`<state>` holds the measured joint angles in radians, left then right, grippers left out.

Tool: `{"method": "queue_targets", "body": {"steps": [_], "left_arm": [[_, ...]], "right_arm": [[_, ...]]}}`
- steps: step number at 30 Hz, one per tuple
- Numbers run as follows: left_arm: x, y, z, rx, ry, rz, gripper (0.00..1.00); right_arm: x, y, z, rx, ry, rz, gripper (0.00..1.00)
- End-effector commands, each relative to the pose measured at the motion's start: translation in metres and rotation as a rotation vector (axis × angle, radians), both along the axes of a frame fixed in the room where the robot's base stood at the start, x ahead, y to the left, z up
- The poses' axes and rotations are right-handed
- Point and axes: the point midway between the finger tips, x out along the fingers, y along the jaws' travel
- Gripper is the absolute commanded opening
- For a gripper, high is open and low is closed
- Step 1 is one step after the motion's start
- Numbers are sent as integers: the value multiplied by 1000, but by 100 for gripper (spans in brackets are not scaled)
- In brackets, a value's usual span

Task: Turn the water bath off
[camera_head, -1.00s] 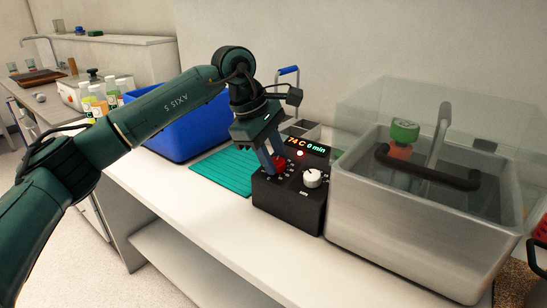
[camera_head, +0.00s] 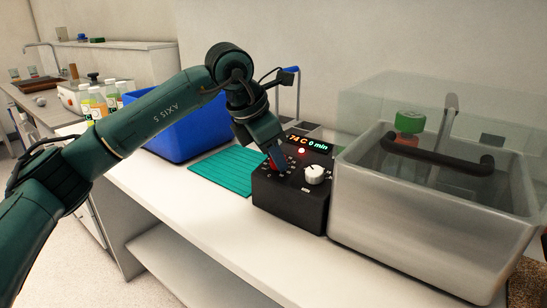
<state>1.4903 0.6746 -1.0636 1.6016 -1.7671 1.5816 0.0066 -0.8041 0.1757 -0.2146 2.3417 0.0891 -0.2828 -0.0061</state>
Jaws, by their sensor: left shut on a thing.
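The water bath is a steel tank (camera_head: 430,238) with a clear lid and a black handle (camera_head: 436,158). Its black control box (camera_head: 288,205) stands at the tank's left side. The display (camera_head: 308,143) reads "74 C 0 min", and a small red light glows below it. A white knob (camera_head: 315,174) sits on the right of the panel. My left gripper (camera_head: 275,160) points down at the left of the panel and is shut on the red knob (camera_head: 279,162), which is mostly hidden by the fingers. My right gripper is not in view.
A bottle with a green cap (camera_head: 409,121) stands inside the tank. A teal mat (camera_head: 222,174) lies left of the control box. A blue bin (camera_head: 185,135) stands behind my left arm, with several juice bottles (camera_head: 98,100) farther left. The white counter front is clear.

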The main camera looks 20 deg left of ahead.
Motion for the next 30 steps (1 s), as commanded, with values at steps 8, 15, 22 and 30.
{"method": "queue_targets", "body": {"steps": [8,15,22,30], "left_arm": [[-1,-1,-1,-63,20,256,8],[-1,-2,-1,-119,40,475,8],[-2,-4,-1,-172,60,683,8],[-2,-5,0,-224,81,888,8]], "right_arm": [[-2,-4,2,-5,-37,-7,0],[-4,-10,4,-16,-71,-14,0],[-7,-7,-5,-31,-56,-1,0],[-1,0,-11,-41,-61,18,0]]}}
